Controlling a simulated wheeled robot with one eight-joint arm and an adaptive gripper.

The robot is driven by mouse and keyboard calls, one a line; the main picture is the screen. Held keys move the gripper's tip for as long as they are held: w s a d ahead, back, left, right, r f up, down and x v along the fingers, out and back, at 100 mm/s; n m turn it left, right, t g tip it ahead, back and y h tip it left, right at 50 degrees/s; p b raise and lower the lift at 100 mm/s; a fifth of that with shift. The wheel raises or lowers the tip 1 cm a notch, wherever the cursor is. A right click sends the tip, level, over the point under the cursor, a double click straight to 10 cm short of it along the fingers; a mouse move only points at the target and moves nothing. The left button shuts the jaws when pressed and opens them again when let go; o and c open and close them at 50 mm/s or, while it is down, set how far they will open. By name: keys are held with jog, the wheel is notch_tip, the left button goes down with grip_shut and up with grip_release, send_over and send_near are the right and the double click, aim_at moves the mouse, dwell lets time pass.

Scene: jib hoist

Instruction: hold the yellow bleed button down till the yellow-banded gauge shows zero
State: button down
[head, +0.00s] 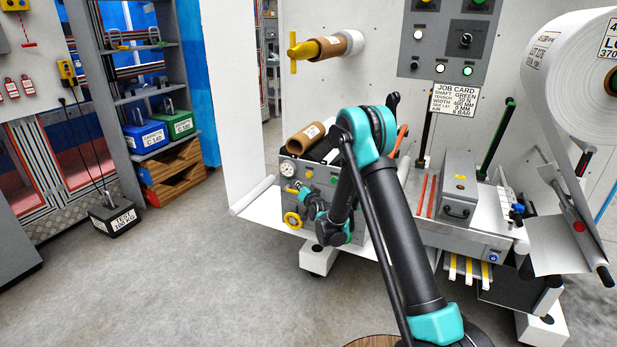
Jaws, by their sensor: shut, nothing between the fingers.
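A round white gauge (287,169) sits at the upper left of a grey panel (323,178) on the machine's front. Its needle and band are too small to read. A small yellow button (309,173) shows on the panel to the right of the gauge. My gripper (296,187) is in front of the panel, just below the gauge and button, shut and empty. Its fingertips are small and partly lost against the panel, so I cannot tell whether they touch anything. My wrist and forearm hide the panel's lower right part.
A yellow handwheel (292,220) sits left of my wrist. A green button (334,180) is right of the yellow one. A cardboard core (304,142) lies above the panel. A grey box (459,188) stands on the machine's right. Floor at left is clear before a test weight (112,217).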

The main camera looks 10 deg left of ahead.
jog(key=shift+w+d, duration=0.35)
jog(key=shift+w, duration=0.6)
jog(key=shift+w+d, duration=0.3)
jog(key=shift+w, duration=0.6)
jog(key=shift+w+d, duration=0.35)
jog(key=shift+w, duration=0.6)
jog(key=shift+w, duration=0.1)
jog(key=shift+w+d, duration=0.15)
jog(key=shift+w, duration=0.15)
jog(key=shift+w+d, duration=0.2)
jog(key=shift+w, duration=0.25)
dwell(1.3)
jog(key=shift+s, duration=0.15)
jog(key=shift+s+a, duration=0.3)
jog(key=shift+s, duration=0.4)
jog(key=shift+s+a, duration=0.3)
jog(key=shift+s, duration=0.5)
jog(key=shift+s+a, duration=0.3)
jog(key=shift+s, duration=0.45)
jog(key=shift+s+a, duration=0.3)
jog(key=shift+s, duration=0.5)
jog(key=shift+d, duration=0.1)
